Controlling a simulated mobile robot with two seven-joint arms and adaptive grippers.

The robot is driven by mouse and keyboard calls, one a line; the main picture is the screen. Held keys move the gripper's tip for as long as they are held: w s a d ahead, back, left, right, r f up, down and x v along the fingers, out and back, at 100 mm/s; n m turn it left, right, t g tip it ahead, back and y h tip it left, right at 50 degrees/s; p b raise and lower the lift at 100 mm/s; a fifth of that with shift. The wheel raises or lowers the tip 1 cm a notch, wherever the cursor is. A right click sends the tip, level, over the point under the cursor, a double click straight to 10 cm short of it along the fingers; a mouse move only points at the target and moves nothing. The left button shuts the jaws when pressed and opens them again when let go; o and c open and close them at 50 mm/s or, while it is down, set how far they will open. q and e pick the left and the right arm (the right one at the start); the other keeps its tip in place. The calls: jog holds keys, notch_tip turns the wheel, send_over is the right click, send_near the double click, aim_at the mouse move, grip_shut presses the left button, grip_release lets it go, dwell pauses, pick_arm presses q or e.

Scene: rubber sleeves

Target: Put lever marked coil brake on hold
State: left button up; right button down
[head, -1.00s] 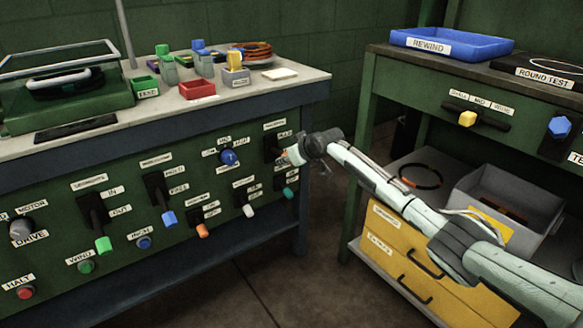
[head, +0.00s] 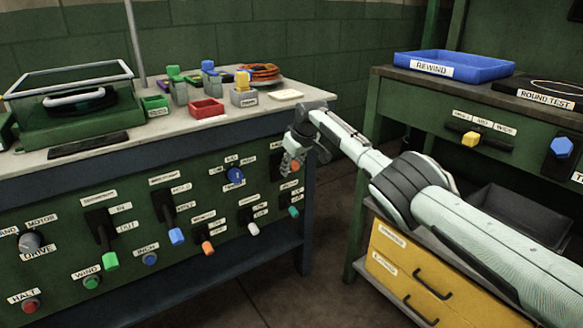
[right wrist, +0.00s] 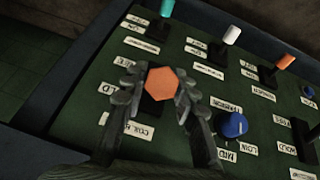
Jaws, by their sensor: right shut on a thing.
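The coil brake lever has an orange six-sided knob (right wrist: 161,84) on a black base, at the upper right end of the green panel in the head view. A partly covered plate reading "COIL B…" (right wrist: 140,130) sits by it in the right wrist view, and a plate ending in "LD" (right wrist: 104,88) is beside the left finger. My right gripper (head: 292,162) is at this lever, its two fingers (right wrist: 158,92) closed around the orange knob. The fingers hide part of the lever and its plates. My left gripper is out of view.
Close by on the panel (head: 130,285) are a blue round knob (head: 236,175), a teal-tipped lever (head: 293,211) and a white-tipped lever (head: 253,229). More levers and buttons lie left. The second bench with a blue tray (head: 455,68) stands right, with a floor gap between.

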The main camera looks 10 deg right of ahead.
jog(key=shift+r, duration=0.1)
jog(key=c, duration=1.2)
grip_release()
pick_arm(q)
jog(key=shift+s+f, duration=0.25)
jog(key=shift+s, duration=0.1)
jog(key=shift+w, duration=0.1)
pick_arm(e)
jog(key=v, duration=1.2)
jog(key=shift+w, duration=0.1)
